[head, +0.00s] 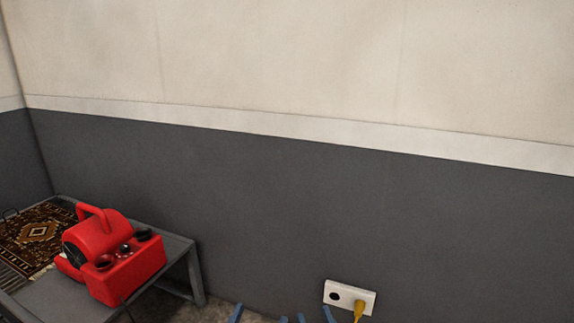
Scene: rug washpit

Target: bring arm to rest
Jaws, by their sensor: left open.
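Only the blue fingertips of my two grippers show, at the bottom edge of the head view. My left gripper (260,317) has its tips apart with nothing seen between them. My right gripper (315,316) is close beside it on the right, its tips also apart with a gap between. The rest of both grippers and both arms is below the picture.
A grey metal table (177,249) at left bears a red blower (136,272) and a patterned rug (36,232). The grey wall (260,210) stands behind.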

